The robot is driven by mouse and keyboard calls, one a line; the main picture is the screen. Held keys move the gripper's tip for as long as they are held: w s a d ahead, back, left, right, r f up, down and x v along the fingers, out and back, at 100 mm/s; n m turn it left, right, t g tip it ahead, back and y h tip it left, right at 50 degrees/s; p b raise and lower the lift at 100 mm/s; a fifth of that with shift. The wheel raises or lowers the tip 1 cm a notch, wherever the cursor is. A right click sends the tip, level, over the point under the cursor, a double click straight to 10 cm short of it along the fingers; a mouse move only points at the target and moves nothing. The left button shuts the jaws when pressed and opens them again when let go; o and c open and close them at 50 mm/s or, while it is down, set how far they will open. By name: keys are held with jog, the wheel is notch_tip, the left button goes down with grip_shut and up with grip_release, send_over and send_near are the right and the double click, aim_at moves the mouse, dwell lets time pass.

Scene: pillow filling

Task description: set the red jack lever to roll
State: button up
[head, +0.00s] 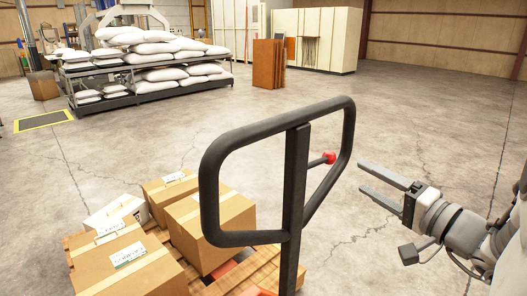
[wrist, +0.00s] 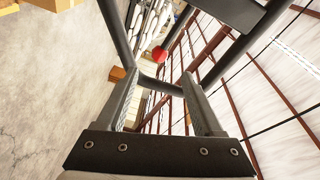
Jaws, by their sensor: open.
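The red jack lever shows as a red ball knob (head: 329,157) on a short dark rod inside the black loop handle (head: 222,150) of the pallet jack. In the wrist view the red knob (wrist: 159,54) is ahead of my fingers, a little above the gap between their tips. My gripper (head: 366,178) is open and empty, to the right of the handle and apart from the knob. Its two fingers point left toward the handle; it also shows in the wrist view (wrist: 162,92). The lever's setting cannot be told.
Cardboard boxes (head: 212,228) sit on a wooden pallet (head: 258,262) at the lower left, beside the jack's post. A rack (head: 105,68) of white sacks stands at the back left. Brown panels (head: 268,63) and white cabinets (head: 327,40) stand behind. The concrete floor between is clear.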

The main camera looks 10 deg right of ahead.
aim_at(318, 162)
jog(key=x, duration=1.4)
jog(key=shift+w+a, duration=0.2)
jog(key=shift+w, duration=0.1)
grip_shut()
dwell(0.6)
